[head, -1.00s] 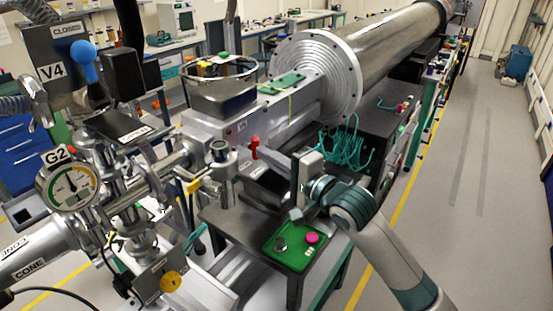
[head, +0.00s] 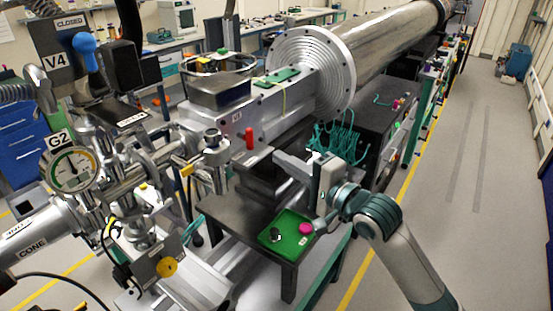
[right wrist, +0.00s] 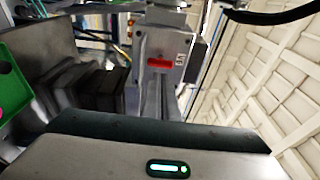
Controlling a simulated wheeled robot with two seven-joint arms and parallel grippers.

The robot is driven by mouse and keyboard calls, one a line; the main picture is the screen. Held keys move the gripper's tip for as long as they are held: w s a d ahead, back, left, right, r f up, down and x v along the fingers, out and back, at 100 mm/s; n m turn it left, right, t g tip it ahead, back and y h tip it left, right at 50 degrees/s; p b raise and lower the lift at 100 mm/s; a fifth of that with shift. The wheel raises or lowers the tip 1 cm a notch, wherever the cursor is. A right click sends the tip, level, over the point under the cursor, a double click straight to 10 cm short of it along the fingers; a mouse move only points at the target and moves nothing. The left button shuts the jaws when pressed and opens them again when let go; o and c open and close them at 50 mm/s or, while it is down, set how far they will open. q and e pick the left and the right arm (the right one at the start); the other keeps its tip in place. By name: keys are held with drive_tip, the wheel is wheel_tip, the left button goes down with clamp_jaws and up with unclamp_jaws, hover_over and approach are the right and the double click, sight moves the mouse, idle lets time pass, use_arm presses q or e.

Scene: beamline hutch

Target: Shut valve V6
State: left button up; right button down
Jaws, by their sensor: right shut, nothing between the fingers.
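A red handle (head: 249,138) stands upright on the side of the long silver beamline housing, in the middle of the head view. In the right wrist view the red handle (right wrist: 159,63) lies across a grey block, beside a small white label whose sideways text looks like V6. My right gripper (head: 285,163) is shut and empty, to the right of and below the handle in the head view, apart from it. Its fingers point left, above the small dark table. My left gripper is not in view.
A green tray (head: 302,245) with a pink knob and a dark piece is on the dark table (head: 240,218) under my right gripper. Teal cables (head: 335,140) hang behind it. Gauge G2 (head: 72,168) and the V4 panel with a blue lever (head: 88,52) are left.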

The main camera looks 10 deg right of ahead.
drive_tip(key=shift+b+v, duration=0.7)
drive_tip(key=shift+v, duration=2.2)
